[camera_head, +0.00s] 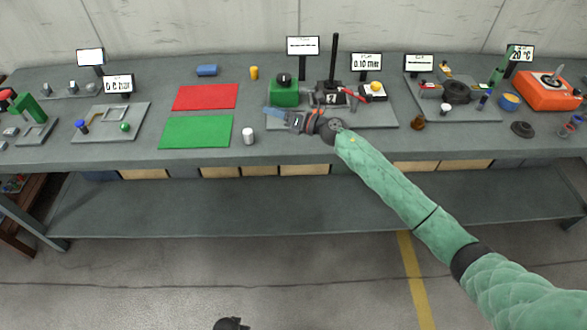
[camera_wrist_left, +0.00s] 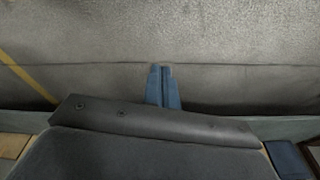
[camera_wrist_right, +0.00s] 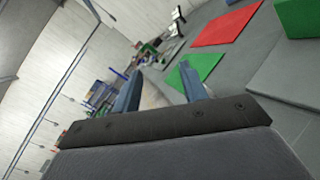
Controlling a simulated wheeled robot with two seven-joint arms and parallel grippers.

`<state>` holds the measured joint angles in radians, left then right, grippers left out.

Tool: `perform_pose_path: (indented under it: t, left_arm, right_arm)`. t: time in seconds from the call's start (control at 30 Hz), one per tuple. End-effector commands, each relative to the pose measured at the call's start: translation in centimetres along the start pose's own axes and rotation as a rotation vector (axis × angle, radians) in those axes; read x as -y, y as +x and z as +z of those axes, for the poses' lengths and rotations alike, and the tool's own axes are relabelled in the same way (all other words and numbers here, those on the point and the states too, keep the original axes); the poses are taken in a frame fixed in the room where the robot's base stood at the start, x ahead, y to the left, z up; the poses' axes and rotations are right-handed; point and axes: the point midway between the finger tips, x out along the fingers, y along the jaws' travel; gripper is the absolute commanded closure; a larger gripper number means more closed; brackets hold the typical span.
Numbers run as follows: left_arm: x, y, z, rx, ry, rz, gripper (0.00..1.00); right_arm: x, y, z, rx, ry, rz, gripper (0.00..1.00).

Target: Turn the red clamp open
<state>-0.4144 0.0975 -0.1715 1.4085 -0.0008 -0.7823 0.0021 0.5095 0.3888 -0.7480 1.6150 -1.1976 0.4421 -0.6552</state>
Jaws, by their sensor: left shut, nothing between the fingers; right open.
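A small red handle (camera_head: 351,94), which looks like the red clamp, sits beside a black upright post (camera_head: 334,62) on a grey plate (camera_head: 375,118) in the head view. My right gripper (camera_head: 272,112) is just left of that station, low over the bench, pointing left with blue fingers. It is apart from the red handle, which is to its right and farther back. In the right wrist view its fingers (camera_wrist_right: 160,88) are spread and empty; no red clamp shows there.
A green block (camera_head: 284,95) with a black knob stands just behind my right gripper. A white cylinder (camera_head: 248,135) stands to its left. Red (camera_head: 206,97) and green (camera_head: 196,131) mats lie farther left.

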Motion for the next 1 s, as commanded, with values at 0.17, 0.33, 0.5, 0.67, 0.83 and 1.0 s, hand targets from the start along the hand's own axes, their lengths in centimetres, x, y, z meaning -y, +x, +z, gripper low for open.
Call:
perform_pose_path:
  t: [0.17, 0.33, 0.5, 0.67, 0.83, 1.0]
  left_arm:
    - [-0.1, 3.1, 2.8, 0.011, 0.003, 0.001, 1.00]
    - [-0.2, 5.7, 5.7, 0.020, 0.006, 0.002, 1.00]
    - [-0.2, 8.0, 8.7, 0.029, 0.009, 0.002, 1.00]
    - [-0.3, 9.9, 11.7, 0.038, 0.012, 0.003, 1.00]
    - [-0.3, 11.4, 14.7, 0.044, 0.015, 0.004, 1.00]
    - [-0.3, 12.3, 16.7, 0.050, 0.018, 0.004, 1.00]
  right_arm:
    - [2.6, 0.1, 0.3, -0.272, -0.267, 0.030, 0.57]
    - [6.3, -1.8, 1.3, -0.550, -0.490, 0.038, 0.57]
    - [10.8, -5.6, 3.8, -0.844, -0.668, 0.022, 0.57]
    - [15.0, -10.9, 8.1, -1.131, -0.785, -0.015, 0.57]
    - [18.1, -17.4, 14.0, -1.419, -0.840, -0.071, 0.57]
    - [19.4, -22.2, 18.4, -1.611, -0.837, -0.115, 0.57]
